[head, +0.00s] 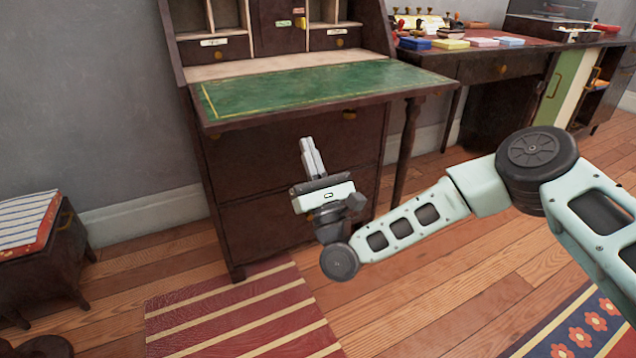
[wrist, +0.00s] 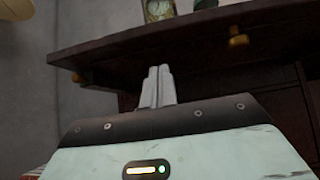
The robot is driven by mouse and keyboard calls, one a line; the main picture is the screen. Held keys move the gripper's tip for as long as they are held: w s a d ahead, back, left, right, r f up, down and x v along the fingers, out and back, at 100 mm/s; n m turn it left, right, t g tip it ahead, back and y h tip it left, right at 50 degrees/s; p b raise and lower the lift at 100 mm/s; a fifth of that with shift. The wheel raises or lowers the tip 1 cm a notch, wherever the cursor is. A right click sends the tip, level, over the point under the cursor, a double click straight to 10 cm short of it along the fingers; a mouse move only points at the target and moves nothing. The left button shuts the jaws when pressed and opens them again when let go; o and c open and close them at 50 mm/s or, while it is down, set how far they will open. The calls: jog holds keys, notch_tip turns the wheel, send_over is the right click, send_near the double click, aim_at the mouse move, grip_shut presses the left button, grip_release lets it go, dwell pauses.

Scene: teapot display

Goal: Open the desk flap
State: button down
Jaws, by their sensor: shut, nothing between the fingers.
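The desk flap (head: 320,88) of the dark wooden desk is down and lies about level, its green writing surface with a gold border facing up. In the wrist view its dark edge and underside (wrist: 200,48) cross the picture above my fingers. My gripper (head: 307,141) is in front of the desk, below the flap's front edge, with its fingers pointing up. The fingers (wrist: 157,70) are together with nothing between them. Whether they touch the flap's underside I cannot tell.
Drawers (head: 265,145) lie under the flap, and open cubbies stand behind it. A side table (head: 490,68) with coloured boxes is at the right. A low stool (head: 40,265) stands at the left. A striped rug (head: 240,320) covers the floor in front.

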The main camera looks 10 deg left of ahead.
aim_at(310, 104)
jog(key=shift+r+b, duration=0.3)
jog(key=shift+r, duration=1.65)
jog(key=r+g+p, duration=0.1)
jog(key=r+p, duration=0.2)
jog(key=r+g+h+p, duration=0.1)
jog(key=r+p, duration=0.2)
jog(key=p, duration=0.1)
jog(key=shift+s+d+r, duration=0.2)
jog(key=shift+f, duration=0.15)
